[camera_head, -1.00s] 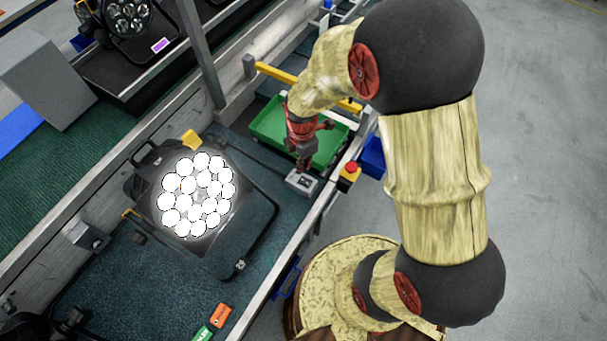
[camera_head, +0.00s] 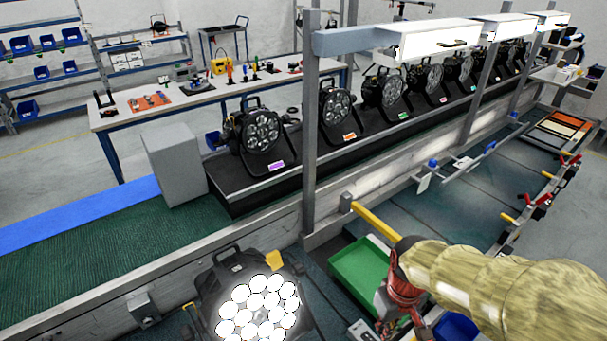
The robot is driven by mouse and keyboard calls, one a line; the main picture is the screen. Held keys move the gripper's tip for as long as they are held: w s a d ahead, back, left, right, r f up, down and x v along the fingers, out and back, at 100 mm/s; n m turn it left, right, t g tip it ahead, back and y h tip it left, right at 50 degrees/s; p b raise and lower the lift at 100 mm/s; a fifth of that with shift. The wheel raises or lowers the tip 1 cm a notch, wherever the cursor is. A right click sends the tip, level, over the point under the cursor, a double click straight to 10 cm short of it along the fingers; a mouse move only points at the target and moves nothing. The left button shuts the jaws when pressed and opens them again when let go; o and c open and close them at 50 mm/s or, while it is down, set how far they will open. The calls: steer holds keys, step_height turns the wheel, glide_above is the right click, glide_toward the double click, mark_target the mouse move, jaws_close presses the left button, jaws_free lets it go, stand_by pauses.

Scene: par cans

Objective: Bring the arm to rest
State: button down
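My gripper (camera_head: 397,308) points down at the bottom right of the head view, at the end of my pale, wood-patterned arm. It appears in front of the right side of a green tray (camera_head: 352,270). Its fingertips are not clear, so I cannot tell whether it is open or holds anything. A lit par can (camera_head: 262,312) with bright white lenses is at the bottom, left of my gripper, its lower part cut off by the frame. A small grey box (camera_head: 362,331) is partly visible at the bottom edge, left of my gripper.
A grey post (camera_head: 311,130) rises behind the lit par can. Several unlit par cans (camera_head: 337,108) stand in a row on a black shelf. A yellow bar (camera_head: 375,219) is close to my arm. A grey block (camera_head: 174,165) stands at the left.

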steer(key=s+r+m+t, duration=0.1)
steer(key=s+r+t, duration=0.1)
steer(key=r, duration=0.7)
steer(key=s+r+m+t, duration=0.2)
steer(key=s+r+t, duration=0.1)
steer(key=r, duration=0.6)
steer(key=shift+s+m+t, duration=0.3)
steer(key=shift+a, duration=0.1)
